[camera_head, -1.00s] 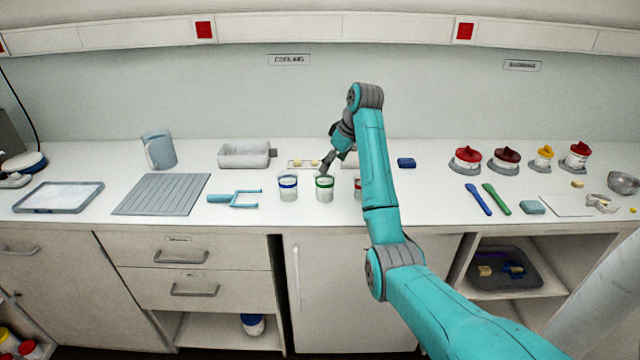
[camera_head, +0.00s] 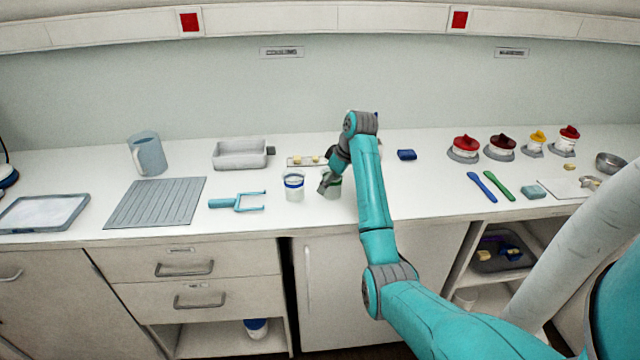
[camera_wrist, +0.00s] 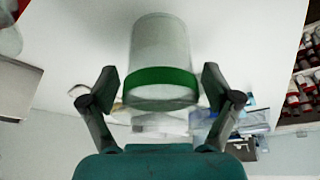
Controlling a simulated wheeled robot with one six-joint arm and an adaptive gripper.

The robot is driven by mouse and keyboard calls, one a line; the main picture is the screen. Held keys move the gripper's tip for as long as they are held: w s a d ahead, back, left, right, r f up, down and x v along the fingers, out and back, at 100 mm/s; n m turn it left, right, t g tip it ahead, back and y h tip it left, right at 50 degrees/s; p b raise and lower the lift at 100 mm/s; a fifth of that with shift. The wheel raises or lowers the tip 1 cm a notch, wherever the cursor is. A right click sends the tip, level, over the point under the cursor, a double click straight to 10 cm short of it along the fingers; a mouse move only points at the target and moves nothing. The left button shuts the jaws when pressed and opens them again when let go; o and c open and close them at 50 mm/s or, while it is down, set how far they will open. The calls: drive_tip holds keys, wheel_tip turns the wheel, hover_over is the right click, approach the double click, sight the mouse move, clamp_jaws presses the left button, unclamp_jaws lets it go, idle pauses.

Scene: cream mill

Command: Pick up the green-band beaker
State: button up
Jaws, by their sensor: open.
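The green-band beaker (camera_wrist: 160,50) is a pale cup with a green band near its rim. In the wrist view it stands between the two open fingers of my gripper (camera_wrist: 160,95), with a gap visible on each side. In the head view my gripper (camera_head: 329,183) is low over the counter at the beaker (camera_head: 334,191) and hides much of it. The fingers are apart and not closed on it.
A blue-band beaker (camera_head: 294,187) stands close to the left on the white counter (camera_head: 400,190). A small tray with pale pieces (camera_head: 303,161) lies behind. A teal forked tool (camera_head: 237,201) lies further left.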

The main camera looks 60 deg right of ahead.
drive_tip(key=c, duration=1.1)
